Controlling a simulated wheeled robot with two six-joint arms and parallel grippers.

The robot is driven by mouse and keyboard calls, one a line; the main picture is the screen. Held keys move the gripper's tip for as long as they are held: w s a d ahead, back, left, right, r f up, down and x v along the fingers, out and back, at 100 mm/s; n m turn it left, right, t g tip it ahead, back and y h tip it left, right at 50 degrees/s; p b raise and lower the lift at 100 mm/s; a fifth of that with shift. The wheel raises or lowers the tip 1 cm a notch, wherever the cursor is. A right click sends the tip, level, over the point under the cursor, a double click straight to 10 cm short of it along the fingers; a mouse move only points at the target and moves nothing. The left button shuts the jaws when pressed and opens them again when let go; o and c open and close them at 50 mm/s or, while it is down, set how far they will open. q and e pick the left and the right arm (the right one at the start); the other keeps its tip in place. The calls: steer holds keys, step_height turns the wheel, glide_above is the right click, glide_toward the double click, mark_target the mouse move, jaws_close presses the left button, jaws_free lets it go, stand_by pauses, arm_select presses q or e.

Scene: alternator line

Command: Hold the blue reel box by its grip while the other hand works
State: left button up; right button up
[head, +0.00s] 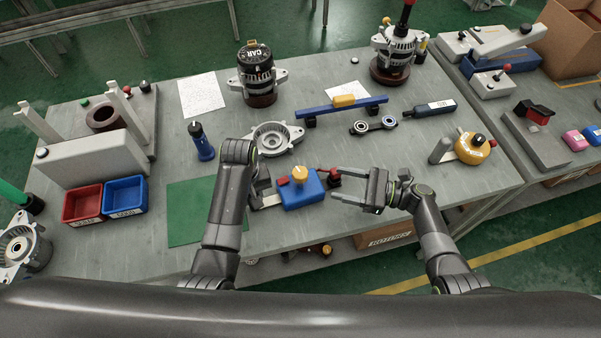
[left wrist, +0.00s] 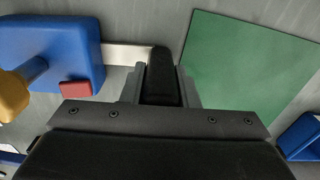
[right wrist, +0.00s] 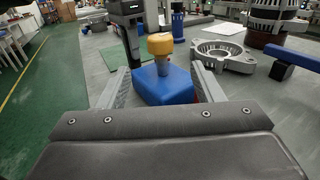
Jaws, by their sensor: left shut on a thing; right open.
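The blue reel box (head: 298,191) lies near the front of the table, with a yellow knob (head: 299,173) on top and a pale flat grip (head: 268,201) on its left side. My left gripper (head: 262,188) is shut on that grip; the left wrist view shows its fingers (left wrist: 160,78) closed over the pale bar beside the blue box (left wrist: 75,45). A red and black piece (head: 334,177) shows at the box's right side. My right gripper (head: 340,184) is open and empty to the right of the box, fingers pointing at it. In the right wrist view the box (right wrist: 163,88) lies ahead between the fingers.
A green mat (head: 195,212) lies left of the box. A metal housing (head: 273,139) stands behind it, with a blue bar (head: 325,109) farther back. A yellow round device (head: 472,147) sits at the right. Red (head: 82,204) and blue (head: 124,197) bins stand at the left.

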mark_target(307, 179)
steer(key=x, duration=1.1)
steer(key=shift+a, duration=0.4)
steer(key=c, duration=1)
steer(key=shift+o, duration=0.2)
steer(key=shift+m+t+h, duration=0.4)
steer(key=shift+m+t, duration=0.5)
steer(key=shift+t, duration=0.4)
steer(key=m+t+h, duration=0.2)
steer(key=m+t, duration=0.1)
steer(key=t, duration=0.1)
steer(key=o, duration=1)
steer(key=shift+w, duration=0.1)
steer(key=shift+c, duration=0.2)
steer(key=v, duration=1.2)
